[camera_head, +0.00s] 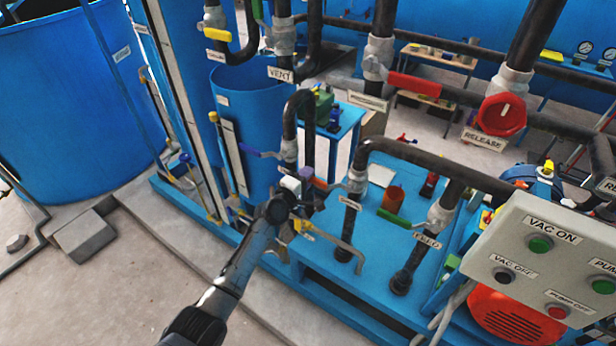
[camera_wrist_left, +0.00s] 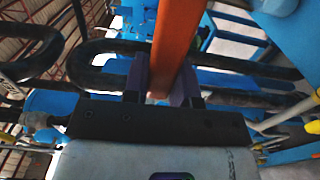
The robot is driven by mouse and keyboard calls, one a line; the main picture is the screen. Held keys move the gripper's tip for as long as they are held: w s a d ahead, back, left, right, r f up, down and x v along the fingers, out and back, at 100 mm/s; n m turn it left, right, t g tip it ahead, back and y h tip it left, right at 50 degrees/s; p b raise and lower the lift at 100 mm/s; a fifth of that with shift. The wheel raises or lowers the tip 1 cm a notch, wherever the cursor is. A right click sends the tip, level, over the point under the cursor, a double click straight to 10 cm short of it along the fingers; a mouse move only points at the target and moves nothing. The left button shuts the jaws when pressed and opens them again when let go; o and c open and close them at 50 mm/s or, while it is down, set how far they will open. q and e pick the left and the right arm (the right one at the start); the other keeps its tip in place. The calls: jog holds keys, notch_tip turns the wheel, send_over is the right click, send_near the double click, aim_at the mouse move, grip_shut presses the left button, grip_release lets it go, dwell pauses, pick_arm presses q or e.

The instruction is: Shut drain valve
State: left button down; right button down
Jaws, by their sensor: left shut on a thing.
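My left gripper (camera_head: 306,176) reaches in from the lower left to the pipes in the middle of the head view. An orange lever handle (camera_head: 322,184) sticks out to the right of it, beside a pipe valve. In the left wrist view the orange handle (camera_wrist_left: 175,45) runs between the two dark purple fingers of my left gripper (camera_wrist_left: 163,88), which are shut on it. The gripper hides part of this valve, and I cannot read a drain label on it. My right gripper is not in view.
A blue-handled valve (camera_head: 258,152), a yellow lever (camera_head: 302,226) and a green lever (camera_head: 400,219) are close by. Dark pipes (camera_head: 410,155) cross to the right. A control box (camera_head: 545,260) stands at the lower right. The floor (camera_head: 80,300) at lower left is mostly clear.

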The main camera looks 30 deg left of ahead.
pick_arm(q)
jog(key=shift+f, duration=0.25)
jog(key=c, duration=0.9)
grip_release()
jog(key=shift+r, duration=0.1)
jog(key=shift+s, duration=0.25)
jog(key=shift+s+a+p, duration=0.3)
jog(key=shift+s+p, duration=0.1)
jog(key=shift+s, duration=1.8)
jog(key=shift+s+a+p, duration=0.25)
jog(key=shift+s+p, duration=0.2)
jog(key=shift+s, duration=1.75)
jog(key=shift+s+a+p, duration=0.3)
jog(key=shift+s+p, duration=0.1)
jog(key=shift+s, duration=1.8)
